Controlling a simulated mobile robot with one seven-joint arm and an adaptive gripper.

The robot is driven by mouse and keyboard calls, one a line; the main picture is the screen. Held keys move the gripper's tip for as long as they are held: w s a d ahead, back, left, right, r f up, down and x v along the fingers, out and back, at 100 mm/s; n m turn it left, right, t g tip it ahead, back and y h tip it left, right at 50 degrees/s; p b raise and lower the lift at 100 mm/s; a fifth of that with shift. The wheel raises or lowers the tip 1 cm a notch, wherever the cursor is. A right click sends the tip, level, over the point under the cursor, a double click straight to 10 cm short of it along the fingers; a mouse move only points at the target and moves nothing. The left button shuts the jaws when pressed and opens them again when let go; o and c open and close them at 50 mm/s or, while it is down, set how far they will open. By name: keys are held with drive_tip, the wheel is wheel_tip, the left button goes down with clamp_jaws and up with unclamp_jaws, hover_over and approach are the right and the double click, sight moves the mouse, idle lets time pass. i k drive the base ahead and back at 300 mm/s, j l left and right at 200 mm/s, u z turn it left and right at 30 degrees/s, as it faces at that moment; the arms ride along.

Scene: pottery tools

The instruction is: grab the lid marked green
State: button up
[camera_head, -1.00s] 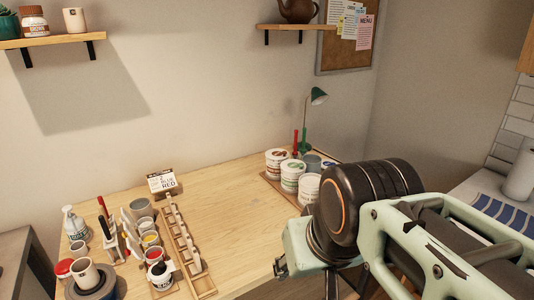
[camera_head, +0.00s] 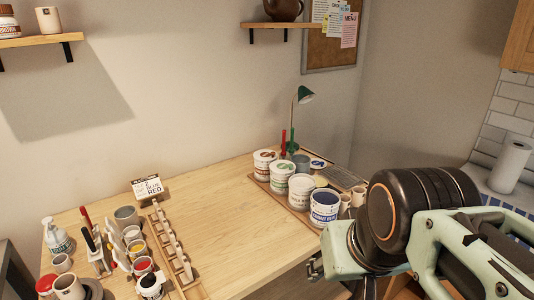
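Several white tubs stand in a row on a wooden tray at the right end of the table. The green-marked tub (camera_head: 281,182) is second from the back, and its lid (camera_head: 282,167) appears to sit on top with a green mark. The red-marked tub (camera_head: 265,167) is just behind it. A plain-looking white tub (camera_head: 300,195) and a blue-marked tub (camera_head: 324,211) stand in front. My gripper (camera_head: 314,268) is at the lower right, nearer the camera than the tubs and apart from them. Its fingers are mostly hidden, so its opening is unclear.
A green lamp (camera_head: 303,96) stands behind the tubs. Small cups (camera_head: 357,196) stand right of the blue-marked tub. Paint pots, brushes and a wooden rack (camera_head: 176,250) fill the left of the table. The middle of the table (camera_head: 220,205) is clear.

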sight(279, 167)
drive_tip(key=i+l, duration=0.5)
drive_tip(key=i, duration=0.2)
drive_tip(key=i+l+u, duration=0.25)
drive_tip(key=i+l, duration=0.35)
drive_tip(key=k+l+u, duration=0.1)
drive_tip(key=u, duration=1.65)
drive_tip(key=i, duration=0.1)
